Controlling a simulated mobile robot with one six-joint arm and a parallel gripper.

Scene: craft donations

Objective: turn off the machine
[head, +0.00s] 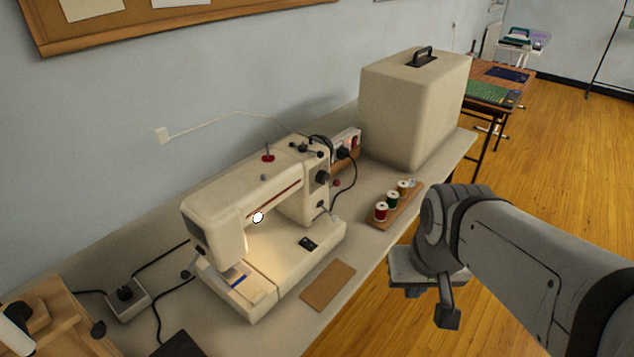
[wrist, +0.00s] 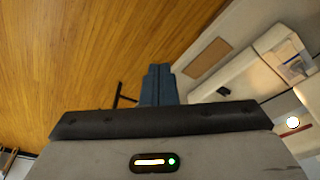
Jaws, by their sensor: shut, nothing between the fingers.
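A cream sewing machine (head: 255,205) stands on the table, and part of it shows at the right of the wrist view (wrist: 240,72). A warm glow lights its needle area. A small bright white round spot (head: 258,217) is on the front of its arm; it also shows in the wrist view (wrist: 292,122). A dark knob (head: 322,178) is on its right end, and a small black panel (head: 307,243) is on its base. My gripper (head: 447,308) is right of the machine, near the table's front edge, apart from it. Its fingers (wrist: 157,85) are shut and empty.
A large cream case (head: 415,105) stands behind right of the machine. Thread spools (head: 392,200) stand on a wooden holder. A power strip (head: 346,140) with a black plug lies behind. A small box with cords (head: 127,297) is at left. A brown pad (head: 328,285) lies in front.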

